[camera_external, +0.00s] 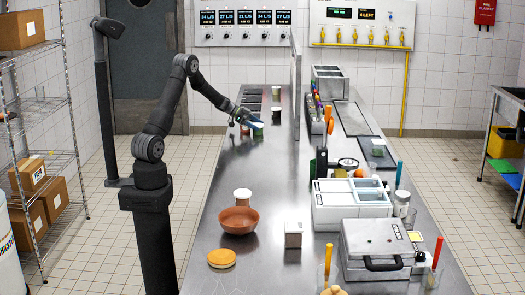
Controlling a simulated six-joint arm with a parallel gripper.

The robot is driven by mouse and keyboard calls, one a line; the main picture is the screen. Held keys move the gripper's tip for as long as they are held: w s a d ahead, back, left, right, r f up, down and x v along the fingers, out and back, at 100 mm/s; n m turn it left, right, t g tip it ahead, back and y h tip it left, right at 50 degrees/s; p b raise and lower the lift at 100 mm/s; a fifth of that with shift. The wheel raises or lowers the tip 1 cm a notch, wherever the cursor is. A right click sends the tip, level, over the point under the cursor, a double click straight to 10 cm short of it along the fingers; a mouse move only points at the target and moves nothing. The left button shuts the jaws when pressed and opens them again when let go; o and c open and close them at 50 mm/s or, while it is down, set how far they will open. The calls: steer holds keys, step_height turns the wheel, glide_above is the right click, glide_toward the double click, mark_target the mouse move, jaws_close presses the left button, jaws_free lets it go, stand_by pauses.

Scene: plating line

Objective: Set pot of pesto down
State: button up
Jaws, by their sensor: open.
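A small pot with a green side (258,131), which looks like the pot of pesto, stands upright at the far left part of the steel counter (235,175). My gripper (250,122) is right above and beside it, at the end of my outstretched arm, and partly covers it. The jaws are open. The view is too small to tell whether the fingers touch the pot.
Two small cups (276,113) stand behind and right of the pot, near dark inset trays (251,97). The counter's middle left is clear; a divider (296,85) stands right.

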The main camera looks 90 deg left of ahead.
mark_target(258, 125)
steer(key=shift+w+d+f, duration=0.1)
steer(key=shift+w+f, duration=0.15)
steer(key=shift+w, duration=0.25)
steer(key=c, duration=1)
steer(key=shift+c, duration=0.2)
steer(key=shift+r, duration=0.15)
steer(key=r, duration=0.4)
steer(key=shift+w+d+r, duration=0.1)
steer(key=shift+d+r, duration=0.1)
steer(key=shift+d, duration=0.1)
steer(key=w+d+r, duration=0.3)
steer(key=d+r, duration=0.3)
steer(key=d, duration=0.4)
steer(key=shift+d+r, duration=0.2)
steer(key=shift+d, duration=0.15)
